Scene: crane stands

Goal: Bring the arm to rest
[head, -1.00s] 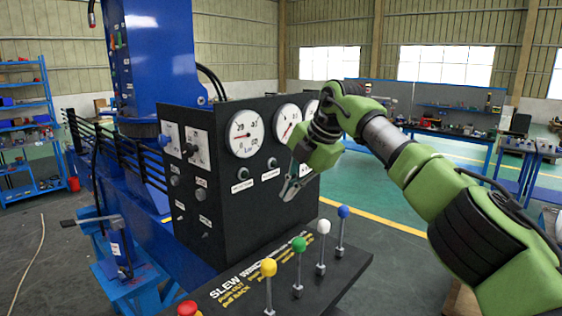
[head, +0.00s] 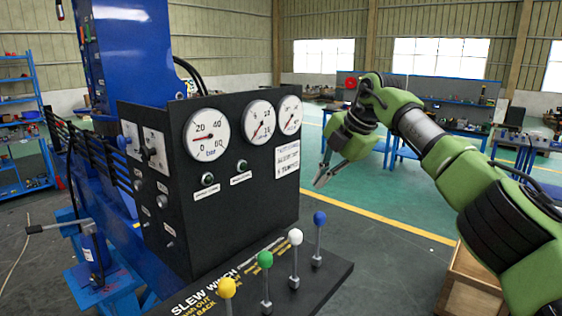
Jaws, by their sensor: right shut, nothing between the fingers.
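My right arm comes in from the right, green with dark joints. Its gripper (head: 320,182) hangs in free air to the right of the black control panel (head: 240,220), pointing down and to the left. The fingers are shut with nothing between them. The gripper is apart from the panel and from the levers below it. My left gripper does not show.
The panel carries several round gauges, such as the left gauge (head: 207,134). Yellow (head: 226,288), green (head: 265,260), white (head: 295,237) and blue (head: 319,218) knobbed levers stand before it. A wooden crate (head: 470,285) is at lower right.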

